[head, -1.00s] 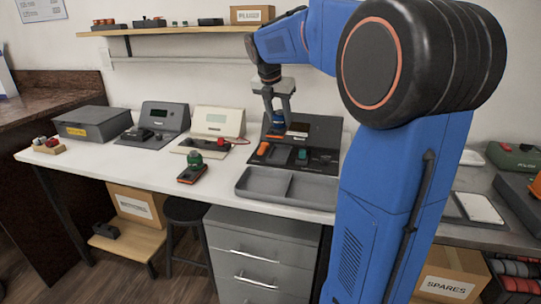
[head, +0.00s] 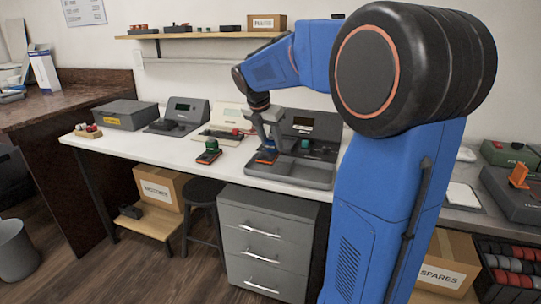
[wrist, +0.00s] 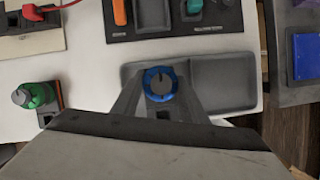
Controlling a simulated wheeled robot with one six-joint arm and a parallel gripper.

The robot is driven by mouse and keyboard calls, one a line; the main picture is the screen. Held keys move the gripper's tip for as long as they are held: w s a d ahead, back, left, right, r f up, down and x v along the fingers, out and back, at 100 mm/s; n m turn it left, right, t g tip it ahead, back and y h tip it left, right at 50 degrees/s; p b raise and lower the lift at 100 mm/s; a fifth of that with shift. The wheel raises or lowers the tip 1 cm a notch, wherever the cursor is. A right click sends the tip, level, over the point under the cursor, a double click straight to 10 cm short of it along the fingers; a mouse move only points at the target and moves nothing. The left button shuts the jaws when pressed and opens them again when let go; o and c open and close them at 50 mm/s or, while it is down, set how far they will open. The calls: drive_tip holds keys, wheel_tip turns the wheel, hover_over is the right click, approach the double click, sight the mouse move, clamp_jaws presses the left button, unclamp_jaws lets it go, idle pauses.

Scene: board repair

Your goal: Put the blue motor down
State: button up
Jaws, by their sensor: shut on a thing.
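The blue motor (wrist: 160,83) has a blue ring around a grey top with a pointer mark. It sits between the fingers of my gripper (wrist: 160,100), which is shut on it. In the wrist view they are over the left compartment of the grey two-compartment tray (wrist: 192,88). In the head view my gripper (head: 268,146) is low at the tray (head: 290,183), and the motor is hard to make out there. I cannot tell whether the motor touches the tray floor. The tray's right compartment looks empty.
A dark board (wrist: 180,27) with an orange part (wrist: 120,12) and a teal part (wrist: 194,7) lies behind the tray. A green part (head: 209,145) on a small base stands to the left. Bare white bench lies between them.

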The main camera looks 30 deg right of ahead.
sight(271, 152)
drive_tip(key=shift+f, duration=2.15)
drive_tip(key=shift+f, duration=0.1)
drive_tip(key=o, duration=1.1)
drive_tip(key=v, duration=1.1)
drive_tip(key=shift+r, duration=0.35)
drive_tip(key=shift+s+a+r, duration=0.15)
drive_tip(key=shift+a+r, duration=0.05)
drive_tip(key=shift+r, duration=0.05)
drive_tip(key=s+a+f+m+t+y, duration=0.1)
drive_tip(key=s+a+f+m, duration=0.3)
drive_tip(key=s+m, duration=0.3)
drive_tip(key=s+a+f+m+t+y, duration=0.1)
drive_tip(key=s+a+f+m, duration=0.3)
drive_tip(key=s+f+m, duration=0.3)
drive_tip(key=s+a+f+m+t+y, duration=0.1)
drive_tip(key=s+a+f+m, duration=0.4)
drive_tip(key=s, duration=1)
drive_tip(key=shift+s+f+m+y, duration=0.15)
drive_tip(key=shift+m+y, duration=0.15)
drive_tip(key=shift+m, duration=0.65)
drive_tip(key=shift+s+m+y, duration=0.15)
drive_tip(key=shift+m+y, duration=0.15)
drive_tip(key=shift+m, duration=0.65)
